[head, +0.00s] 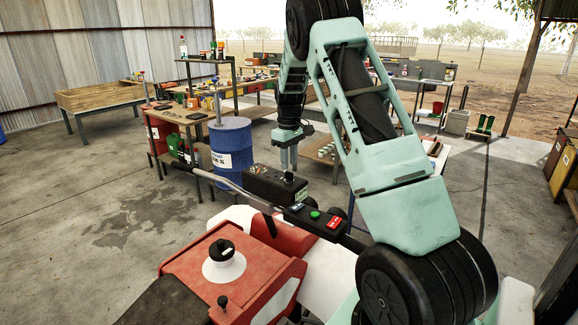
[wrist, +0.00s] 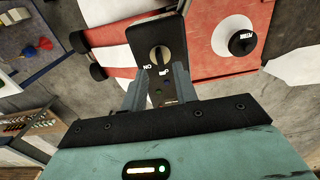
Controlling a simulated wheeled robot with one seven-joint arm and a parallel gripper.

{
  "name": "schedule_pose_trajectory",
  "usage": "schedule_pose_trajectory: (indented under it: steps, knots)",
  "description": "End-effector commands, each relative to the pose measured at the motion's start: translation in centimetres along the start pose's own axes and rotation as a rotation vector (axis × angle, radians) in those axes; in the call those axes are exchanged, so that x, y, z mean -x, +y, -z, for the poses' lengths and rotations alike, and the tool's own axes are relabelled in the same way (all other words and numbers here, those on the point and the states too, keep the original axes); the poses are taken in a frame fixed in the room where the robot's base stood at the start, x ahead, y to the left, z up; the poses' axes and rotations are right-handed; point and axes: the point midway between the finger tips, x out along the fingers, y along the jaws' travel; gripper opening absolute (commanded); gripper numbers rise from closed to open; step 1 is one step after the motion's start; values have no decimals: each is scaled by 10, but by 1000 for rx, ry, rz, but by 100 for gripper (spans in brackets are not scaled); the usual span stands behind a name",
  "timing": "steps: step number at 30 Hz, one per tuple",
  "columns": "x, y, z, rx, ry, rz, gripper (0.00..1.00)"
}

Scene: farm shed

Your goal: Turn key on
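The key (wrist: 158,54) is a small pale grip in a round switch on a black box (wrist: 152,28) of the red vehicle (head: 245,258). White ON and OFF labels show beside it in the wrist view. The key's exact setting is hard to tell. The black box also shows in the head view (head: 268,184), where the key itself is too small to make out. My gripper (wrist: 157,84) is open, its two fingers apart on either side of the box's lower part. In the head view my gripper (head: 288,160) points down just above the box, and contact cannot be told.
The vehicle's handlebar (head: 232,190) and a switch block with green and red buttons (head: 316,215) are close to my gripper. A black cap (head: 222,250) sits on the red body. A blue barrel (head: 231,147) and cluttered workbenches stand behind. Open concrete floor lies left.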

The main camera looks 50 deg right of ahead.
Motion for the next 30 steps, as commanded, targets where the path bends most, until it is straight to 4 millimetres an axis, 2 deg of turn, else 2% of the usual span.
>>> schedule_pose_trajectory:
  steps: [4, 9, 19, 22, 30]
  knots:
    - [-21, 0, 0, 1, -3, 1, 29]
    - [-35, 0, 0, 1, -1, 1, 29]
    - [-38, 0, 0, 1, 0, 0, 29]
    - [-38, 0, 0, 1, 0, 0, 1]
    - [-38, 0, 0, -4, 0, 0, 0]
